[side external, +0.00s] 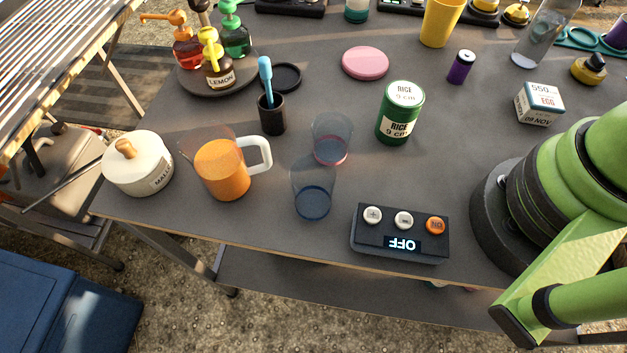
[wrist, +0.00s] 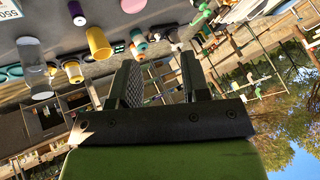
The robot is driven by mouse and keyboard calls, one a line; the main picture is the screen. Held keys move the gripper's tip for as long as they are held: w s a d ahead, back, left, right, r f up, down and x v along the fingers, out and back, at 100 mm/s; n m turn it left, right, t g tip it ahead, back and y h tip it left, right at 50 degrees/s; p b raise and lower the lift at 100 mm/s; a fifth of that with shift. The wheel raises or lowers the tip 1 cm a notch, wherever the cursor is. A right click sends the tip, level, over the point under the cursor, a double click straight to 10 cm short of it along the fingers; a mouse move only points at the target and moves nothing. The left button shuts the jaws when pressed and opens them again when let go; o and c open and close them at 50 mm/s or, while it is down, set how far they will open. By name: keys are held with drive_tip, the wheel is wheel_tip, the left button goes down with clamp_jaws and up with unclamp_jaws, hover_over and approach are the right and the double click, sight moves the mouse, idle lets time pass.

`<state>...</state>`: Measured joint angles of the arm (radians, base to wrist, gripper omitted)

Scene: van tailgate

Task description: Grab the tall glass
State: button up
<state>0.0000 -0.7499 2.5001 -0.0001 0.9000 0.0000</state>
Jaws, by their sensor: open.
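Two clear tumblers stand upright near the middle of the table in the side view, close together: one with a blue base (side external: 313,190) in front, one with a pink-red base (side external: 331,140) behind it. A taller clear vessel (side external: 541,38) stands at the back right; it also shows in the wrist view (wrist: 35,65). I cannot tell for sure which is the tall glass. My gripper (wrist: 160,80) is open and empty in the wrist view, pointing past the table's edge, away from the glasses. The side view does not show it.
An orange pitcher (side external: 222,170) is left of the tumblers. A green rice tin (side external: 400,112) is right of them, a control box (side external: 400,234) in front. The table's centre right is clear.

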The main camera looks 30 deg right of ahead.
idle(0.3)
drive_tip(key=o, duration=0.9)
